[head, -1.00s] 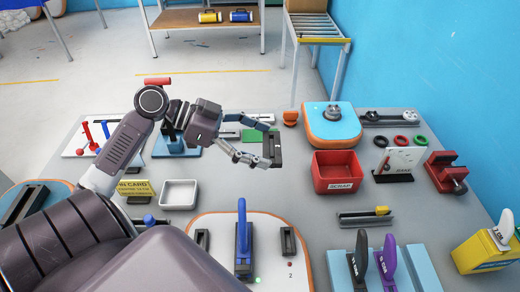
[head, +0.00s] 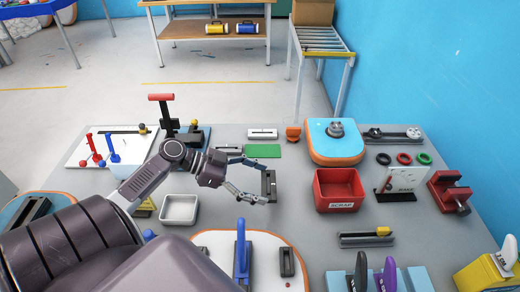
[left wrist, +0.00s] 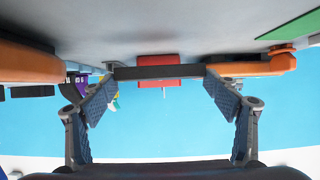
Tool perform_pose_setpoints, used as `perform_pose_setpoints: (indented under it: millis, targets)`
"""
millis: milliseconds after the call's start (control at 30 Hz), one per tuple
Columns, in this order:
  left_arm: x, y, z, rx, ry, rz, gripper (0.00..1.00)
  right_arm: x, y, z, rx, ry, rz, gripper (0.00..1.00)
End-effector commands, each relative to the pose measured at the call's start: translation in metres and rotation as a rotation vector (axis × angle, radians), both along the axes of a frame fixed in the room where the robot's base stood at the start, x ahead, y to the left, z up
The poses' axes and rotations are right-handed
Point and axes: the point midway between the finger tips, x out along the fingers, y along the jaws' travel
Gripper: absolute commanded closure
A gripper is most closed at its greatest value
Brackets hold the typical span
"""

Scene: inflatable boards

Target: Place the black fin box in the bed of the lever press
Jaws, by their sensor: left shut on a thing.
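My left gripper (head: 265,186) is shut on the black fin box (head: 271,184), a dark narrow block above the middle of the table. In the left wrist view the box shows as a dark bar (left wrist: 158,72) across the fingertips. What looks like the lever press, with a red T-handle (head: 161,97) and blue base (head: 196,130), stands behind my left arm. The arm partly hides it, and I cannot make out its bed. My right gripper is not in view.
A red scrap bin (head: 338,188) stands right of the held box. A white tray (head: 179,208) lies to its left. A green plate (head: 262,151) lies behind.

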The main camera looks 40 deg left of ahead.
Motion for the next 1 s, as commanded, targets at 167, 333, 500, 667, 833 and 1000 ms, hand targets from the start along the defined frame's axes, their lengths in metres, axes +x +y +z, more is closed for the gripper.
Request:
perform_pose_setpoints:
  millis: [167,333,500,667,833,1000]
  targets:
    - [0.001,0.000,-0.014,0.000,-0.001,0.001,0.45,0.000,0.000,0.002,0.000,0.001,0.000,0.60]
    - [0.001,0.000,-0.038,-0.003,0.000,0.002,0.45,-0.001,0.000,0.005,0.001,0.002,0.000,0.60]
    - [0.000,0.000,-0.049,0.000,-0.001,0.000,0.45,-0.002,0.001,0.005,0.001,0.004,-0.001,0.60]
    - [0.000,0.000,-0.049,0.000,-0.002,-0.001,0.45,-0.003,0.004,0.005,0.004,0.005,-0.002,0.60]
    - [0.000,0.000,-0.053,0.000,-0.001,0.000,0.45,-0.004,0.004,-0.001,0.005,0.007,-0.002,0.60]
    - [0.000,0.000,-0.051,0.001,-0.001,0.000,0.02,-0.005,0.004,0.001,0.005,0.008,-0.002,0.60]
